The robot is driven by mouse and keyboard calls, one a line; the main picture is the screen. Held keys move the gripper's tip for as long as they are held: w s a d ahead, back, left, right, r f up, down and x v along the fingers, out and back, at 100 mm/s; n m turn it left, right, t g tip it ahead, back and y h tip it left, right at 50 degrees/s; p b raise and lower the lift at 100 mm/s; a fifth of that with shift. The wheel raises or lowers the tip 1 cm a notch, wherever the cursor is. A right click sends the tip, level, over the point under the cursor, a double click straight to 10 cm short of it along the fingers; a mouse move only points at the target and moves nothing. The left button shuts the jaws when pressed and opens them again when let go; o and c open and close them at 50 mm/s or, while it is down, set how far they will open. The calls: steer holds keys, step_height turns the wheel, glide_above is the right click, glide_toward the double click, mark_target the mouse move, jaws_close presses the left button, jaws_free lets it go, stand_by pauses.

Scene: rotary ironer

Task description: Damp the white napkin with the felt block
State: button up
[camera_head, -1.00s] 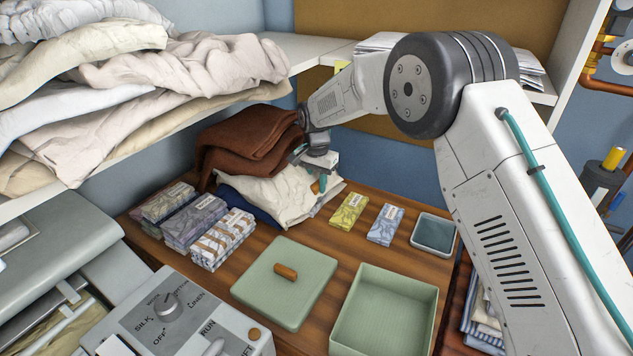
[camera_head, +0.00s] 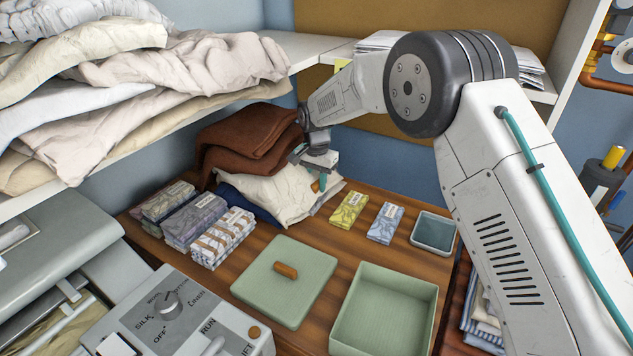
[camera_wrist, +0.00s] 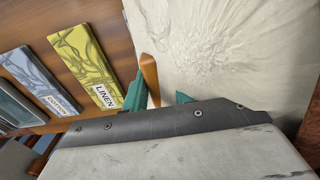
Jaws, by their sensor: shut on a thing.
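A pale, creamy-white cloth (camera_head: 278,190) lies crumpled on the wooden table below a brown folded pile, and fills the upper right of the wrist view (camera_wrist: 230,50). I take it for the white napkin. My gripper (camera_head: 320,183) is low over the cloth's right side. In the wrist view its teal fingers (camera_wrist: 155,96) are shut on an orange-brown wooden handle (camera_wrist: 149,78). The handle may belong to the felt block; no felt face shows. I cannot tell whether what I hold touches the cloth.
A yellow packet (camera_head: 348,210) and a blue packet (camera_head: 386,223) lie right of the cloth, near a small grey-blue tray (camera_head: 433,233). A green lid (camera_head: 285,310) and an open green box (camera_head: 384,310) stand in front. Brown folded cloth (camera_head: 250,140) is behind, under a shelf.

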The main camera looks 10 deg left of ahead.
steer(key=shift+r, duration=3.45)
